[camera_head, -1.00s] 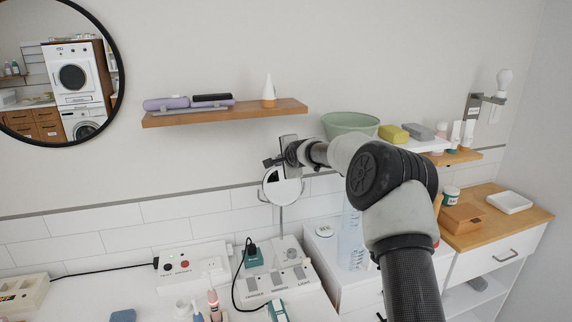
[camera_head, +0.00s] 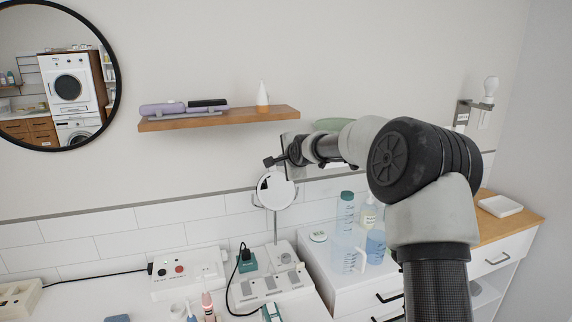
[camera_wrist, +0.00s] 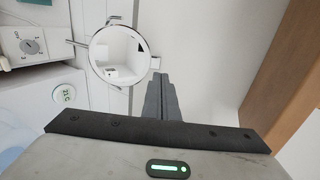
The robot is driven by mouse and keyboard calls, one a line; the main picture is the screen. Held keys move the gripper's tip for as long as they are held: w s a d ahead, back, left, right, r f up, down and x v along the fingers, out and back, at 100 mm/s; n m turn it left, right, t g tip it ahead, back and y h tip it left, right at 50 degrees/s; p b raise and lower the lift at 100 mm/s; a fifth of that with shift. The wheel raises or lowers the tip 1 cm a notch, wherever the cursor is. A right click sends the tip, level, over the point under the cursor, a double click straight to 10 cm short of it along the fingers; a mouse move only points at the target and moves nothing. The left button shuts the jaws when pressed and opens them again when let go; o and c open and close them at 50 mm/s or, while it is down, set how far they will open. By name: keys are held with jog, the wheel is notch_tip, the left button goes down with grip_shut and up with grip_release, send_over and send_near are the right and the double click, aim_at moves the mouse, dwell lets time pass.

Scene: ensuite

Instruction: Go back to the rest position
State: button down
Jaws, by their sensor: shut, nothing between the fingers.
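The mirror (camera_wrist: 119,54) stands just to the left of the fingers there; I cannot tell how wide the gap is.
A wooden shelf (camera_head: 225,119) is on the wall above my gripper. Below are a control box (camera_head: 187,273), a charging station (camera_head: 268,287) and clear bottles (camera_head: 346,235) on a white cabinet. Open air lies in front of the wall at left.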

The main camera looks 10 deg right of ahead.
jog(key=s+r+n+g, duration=0.2)
jog(key=s+r+n, duration=0.25)
jog(key=s, duration=0.85)
jog(key=s+d+f+n+g+h, duration=0.1)
jog(key=s+n, duration=0.4)
jog(key=s, duration=1.6)
jog(key=s+d+f+n+g+h+p, duration=0.1)
jog(key=s+d+f+n+g, duration=0.2)
jog(key=s, duration=1.8)
jog(key=n, duration=0.3)
jog(key=shift+f+g, duration=0.25)
jog(key=shift+g, duration=0.15)
